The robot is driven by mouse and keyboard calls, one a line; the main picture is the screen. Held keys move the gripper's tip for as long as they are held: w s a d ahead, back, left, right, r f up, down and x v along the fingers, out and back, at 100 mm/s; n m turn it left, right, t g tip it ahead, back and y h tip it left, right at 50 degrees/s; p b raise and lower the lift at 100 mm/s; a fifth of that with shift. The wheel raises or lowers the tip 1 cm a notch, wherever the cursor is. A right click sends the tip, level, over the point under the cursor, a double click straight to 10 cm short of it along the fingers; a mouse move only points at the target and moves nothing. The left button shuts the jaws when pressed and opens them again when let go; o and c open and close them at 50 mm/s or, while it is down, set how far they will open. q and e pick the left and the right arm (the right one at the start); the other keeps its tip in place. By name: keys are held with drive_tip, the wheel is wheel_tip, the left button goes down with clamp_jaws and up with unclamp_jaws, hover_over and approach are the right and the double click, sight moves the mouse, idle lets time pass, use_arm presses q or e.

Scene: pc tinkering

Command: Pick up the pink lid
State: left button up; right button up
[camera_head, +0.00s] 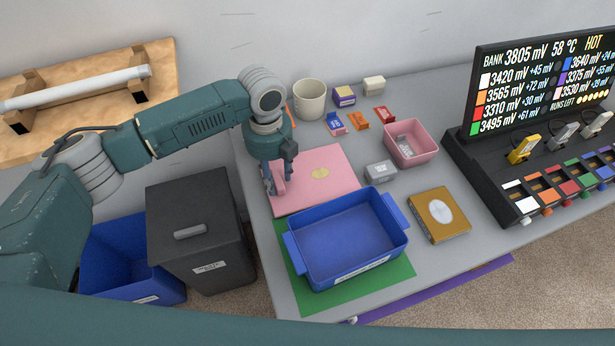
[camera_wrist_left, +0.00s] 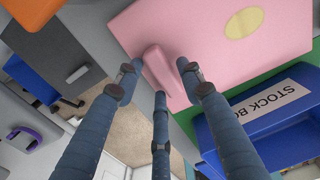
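The pink lid (camera_head: 328,172) is a flat pink square with a yellow oval mark, lying on the grey table behind the blue tray. A raised pink handle (camera_wrist_left: 157,68) stands at its near-left edge. My left gripper (camera_head: 271,188) points down over this edge and hides part of the handle in the head view. In the left wrist view its three fingers (camera_wrist_left: 158,82) are spread, with the handle between their tips. A gap shows beside the handle; whether any finger touches it is unclear. My right gripper is in neither view.
The blue tray (camera_head: 392,245) stands on a green mat (camera_head: 395,275) in front of the lid. A pink bin (camera_head: 425,155), a white mug (camera_head: 309,98) and small boxes lie behind and right. A dark lidded bin (camera_head: 195,225) stands left of the table.

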use_arm(q)
clamp_jaws()
